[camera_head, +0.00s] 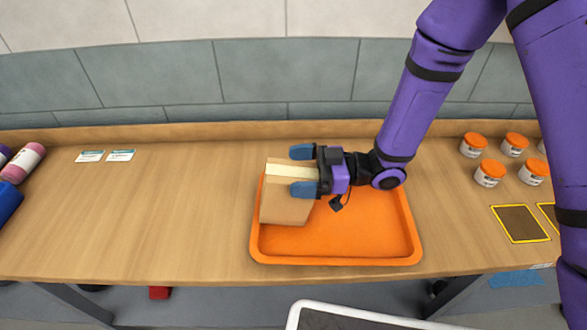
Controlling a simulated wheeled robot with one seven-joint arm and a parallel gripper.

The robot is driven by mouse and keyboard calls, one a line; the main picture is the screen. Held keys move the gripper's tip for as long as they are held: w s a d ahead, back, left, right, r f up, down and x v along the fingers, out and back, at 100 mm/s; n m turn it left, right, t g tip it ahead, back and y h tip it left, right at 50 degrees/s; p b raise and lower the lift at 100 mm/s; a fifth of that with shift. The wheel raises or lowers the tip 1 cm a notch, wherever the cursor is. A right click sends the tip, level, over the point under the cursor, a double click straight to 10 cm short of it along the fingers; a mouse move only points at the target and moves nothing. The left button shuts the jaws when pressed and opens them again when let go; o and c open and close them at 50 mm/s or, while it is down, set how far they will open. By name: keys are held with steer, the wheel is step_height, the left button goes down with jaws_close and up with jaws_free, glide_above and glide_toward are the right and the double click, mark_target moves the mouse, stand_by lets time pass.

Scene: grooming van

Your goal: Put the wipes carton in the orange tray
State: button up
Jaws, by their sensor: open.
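The wipes carton (286,208) is a tan box with a pale strip across its top. It stands upright at the left end of the orange tray (345,259), within the rim as seen from here. My gripper (303,170) points left above the tray, with its blue fingertips apart at the carton's top. One fingertip shows at the far side and one at the near side of the carton. I cannot tell whether either touches it. The far part of the tray is hidden behind my gripper and arm.
Several white jars with orange lids (490,173) stand right of the tray. Yellow-edged dark squares (520,223) lie at the right. Two small cards (121,155) and rolled bundles (22,163) are at the left. The wooden counter (150,215) is clear left of the tray.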

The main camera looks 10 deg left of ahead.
steer(key=v, duration=1)
steer(key=shift+d, duration=0.2)
steer(key=shift+w, duration=0.2)
